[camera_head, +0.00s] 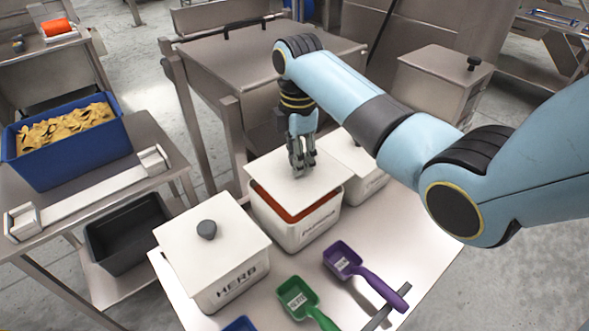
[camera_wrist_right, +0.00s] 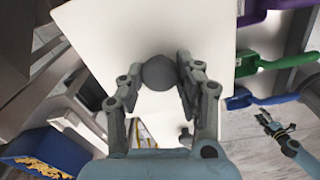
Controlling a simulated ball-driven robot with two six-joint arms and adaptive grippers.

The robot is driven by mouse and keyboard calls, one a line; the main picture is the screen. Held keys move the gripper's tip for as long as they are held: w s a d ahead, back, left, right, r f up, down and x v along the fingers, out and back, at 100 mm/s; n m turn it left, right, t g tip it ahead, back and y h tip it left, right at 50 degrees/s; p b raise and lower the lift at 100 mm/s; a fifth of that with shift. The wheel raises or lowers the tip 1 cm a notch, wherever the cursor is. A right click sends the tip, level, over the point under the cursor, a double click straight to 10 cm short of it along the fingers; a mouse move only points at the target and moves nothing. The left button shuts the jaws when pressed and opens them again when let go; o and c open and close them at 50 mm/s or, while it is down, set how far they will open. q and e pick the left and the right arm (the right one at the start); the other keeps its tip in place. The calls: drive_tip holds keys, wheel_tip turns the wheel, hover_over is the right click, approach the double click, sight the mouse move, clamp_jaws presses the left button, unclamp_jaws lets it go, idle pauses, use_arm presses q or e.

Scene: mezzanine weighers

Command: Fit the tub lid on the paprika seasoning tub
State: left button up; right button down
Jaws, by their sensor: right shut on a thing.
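The paprika seasoning tub (camera_head: 302,232) is a white square tub on the metal table, with orange-red seasoning showing in its mouth. The white square tub lid (camera_head: 270,170) is over the tub. A strip of seasoning shows between its front edge and the rim, so it is not seated flush there. My right gripper (camera_head: 302,168) points down, shut on the lid's grey knob, which shows between the fingers in the right wrist view (camera_wrist_right: 160,73). The lid (camera_wrist_right: 100,35) fills much of that view and hides the tub. My left gripper (camera_wrist_right: 277,128) is small in that view; its opening is unclear.
The lidded herb tub (camera_head: 225,275) stands at front left, and another white tub (camera_head: 365,185) is close behind right. Purple (camera_head: 343,258) and green (camera_head: 300,297) scoops lie in front. A blue crate (camera_head: 70,160) of yellow pieces stands on the left bench.

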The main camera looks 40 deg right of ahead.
drive_tip(key=shift+w+a+f, duration=0.15)
drive_tip(key=shift+w+f, duration=0.1)
wheel_tip(320, 180, down, 3)
drive_tip(key=shift+f, duration=0.5)
drive_tip(key=shift+f, duration=0.1)
drive_tip(key=c, duration=0.9)
unclamp_jaws()
wheel_tip(320, 180, up, 12)
drive_tip(key=shift+r, duration=0.15)
